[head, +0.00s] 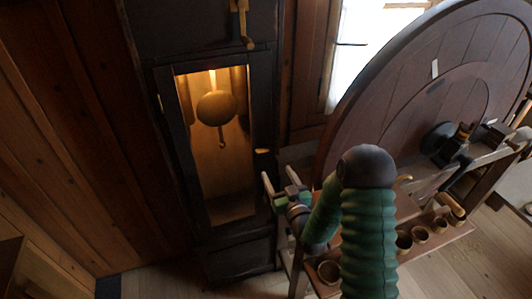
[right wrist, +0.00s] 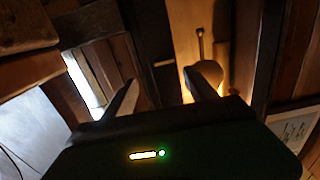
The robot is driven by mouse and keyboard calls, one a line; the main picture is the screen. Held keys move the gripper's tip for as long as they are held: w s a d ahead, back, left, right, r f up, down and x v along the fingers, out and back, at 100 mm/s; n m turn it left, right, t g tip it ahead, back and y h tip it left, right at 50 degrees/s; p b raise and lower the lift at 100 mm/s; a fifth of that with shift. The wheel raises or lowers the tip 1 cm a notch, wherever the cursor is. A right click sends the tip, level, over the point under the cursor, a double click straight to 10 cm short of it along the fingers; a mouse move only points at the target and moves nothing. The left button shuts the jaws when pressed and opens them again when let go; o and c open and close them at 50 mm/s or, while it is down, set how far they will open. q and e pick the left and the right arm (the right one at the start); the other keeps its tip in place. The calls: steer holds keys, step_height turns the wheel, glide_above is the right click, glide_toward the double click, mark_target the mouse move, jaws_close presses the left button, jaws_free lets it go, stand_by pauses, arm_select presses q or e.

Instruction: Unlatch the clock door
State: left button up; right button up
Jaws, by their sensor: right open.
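The tall dark clock (head: 262,95) stands upright against the wood wall. Its door (head: 166,120) has a dark frame around a glazed, lit opening and looks shut. A brass pendulum (head: 216,107) hangs inside. A small pale latch-like piece (head: 262,151) sits on the door's right side; it also shows in the right wrist view (right wrist: 163,63). My right gripper (head: 279,178) is open and empty, just below and right of that piece. In the right wrist view the piece lies beyond the gap between the fingers (right wrist: 162,90), apart from them. My left gripper is out of view.
A large round wooden wheel (head: 400,85) leans at the right beside a bright window (head: 360,50). A wooden bench (head: 455,235) with several small turned cups stands below it, close to my right arm. Floor shows at lower right.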

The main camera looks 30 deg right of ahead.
mark_target(264, 153)
steer(key=x, duration=0.3)
steer(key=a+p+x, duration=0.1)
steer(key=x, duration=0.3)
steer(key=p+x, duration=0.1)
steer(key=x, duration=0.2)
steer(key=shift+w+a+r, duration=0.2)
steer(key=shift+w+r, duration=0.15)
steer(key=shift+w, duration=0.2)
steer(key=shift+w+d+f, duration=0.1)
steer(key=shift+w+d, duration=0.05)
steer(key=shift+w, duration=0.1)
steer(key=shift+d+f, duration=0.1)
steer(key=shift+d, duration=0.35)
steer(key=shift+c, duration=1.3)
steer(key=shift+a, duration=0.35)
steer(key=c, duration=1.1)
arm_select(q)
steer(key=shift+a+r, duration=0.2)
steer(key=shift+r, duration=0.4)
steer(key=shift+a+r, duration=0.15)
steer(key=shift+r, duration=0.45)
arm_select(e)
steer(key=shift+d, duration=0.15)
